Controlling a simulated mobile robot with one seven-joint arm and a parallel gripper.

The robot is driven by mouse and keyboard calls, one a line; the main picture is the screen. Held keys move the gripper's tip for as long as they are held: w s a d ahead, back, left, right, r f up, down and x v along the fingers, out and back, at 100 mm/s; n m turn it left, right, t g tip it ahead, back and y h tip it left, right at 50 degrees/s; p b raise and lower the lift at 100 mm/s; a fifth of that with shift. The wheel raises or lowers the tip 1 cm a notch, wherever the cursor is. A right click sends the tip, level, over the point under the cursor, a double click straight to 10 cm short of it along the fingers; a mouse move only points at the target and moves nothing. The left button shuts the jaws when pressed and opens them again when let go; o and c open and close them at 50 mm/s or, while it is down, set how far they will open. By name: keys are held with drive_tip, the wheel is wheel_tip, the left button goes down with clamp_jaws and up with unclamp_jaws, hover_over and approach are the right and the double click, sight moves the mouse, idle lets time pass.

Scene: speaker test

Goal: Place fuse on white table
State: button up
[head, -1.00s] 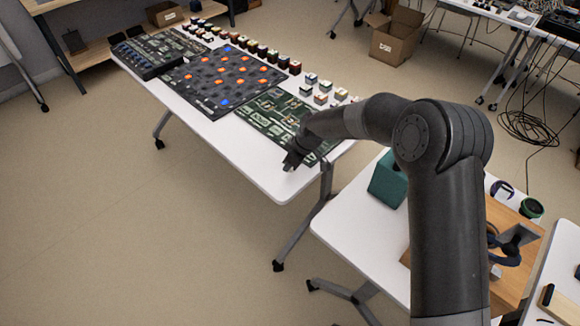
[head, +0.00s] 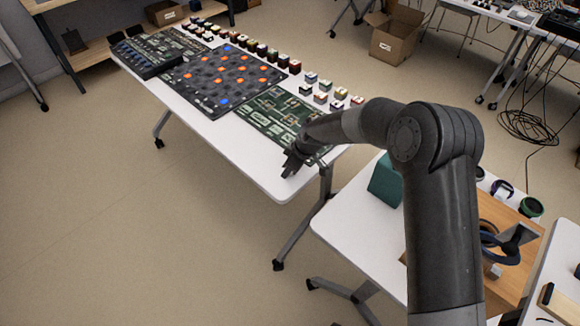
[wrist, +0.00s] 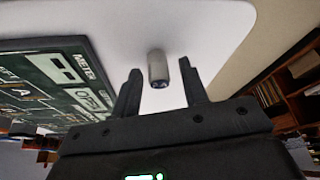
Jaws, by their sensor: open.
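The fuse (wrist: 157,70) is a small grey cylinder with a dark bluish end. In the wrist view it is on the white table (wrist: 200,25), between my fingers with a gap on each side. I cannot tell whether it stands or lies. My gripper (wrist: 158,82) is open around it, touching neither side. In the head view my gripper (head: 291,168) is low over the near right end of the white table (head: 250,172). The fuse cannot be made out in the head view.
A green circuit board (head: 270,118) lies beside my gripper, also seen in the wrist view (wrist: 60,80). A dark board with orange pieces (head: 215,80) lies farther left. Small blocks line the far edge. A second table (head: 345,232) with a teal box (head: 386,182) stands right.

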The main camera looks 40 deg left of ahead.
drive_tip(key=v, duration=1.2)
drive_tip(key=shift+r, duration=0.15)
drive_tip(key=d+r+m+t+h, duration=0.1)
drive_tip(key=d+r+m, duration=0.4)
drive_tip(key=d, duration=0.5)
drive_tip(key=d+r+m, duration=0.2)
drive_tip(key=d+r, duration=0.5)
drive_tip(key=d, duration=0.4)
drive_tip(key=s+d+r+m+t+h, duration=0.1)
drive_tip(key=s+d+r+m+t, duration=0.1)
drive_tip(key=d, duration=1)
drive_tip(key=s+d+r+m+t+h, duration=0.1)
drive_tip(key=s+d+r+m, duration=0.4)
drive_tip(key=d, duration=0.7)
drive_tip(key=s+d+r+m+t+h, duration=0.1)
drive_tip(key=s+d+r+m+t, duration=0.2)
drive_tip(key=d, duration=0.9)
drive_tip(key=s+m, duration=0.2)
drive_tip(key=m, duration=0.2)
drive_tip(key=shift+s+r+m, duration=0.2)
drive_tip(key=shift+r+m, duration=0.1)
drive_tip(key=shift+r, duration=0.05)
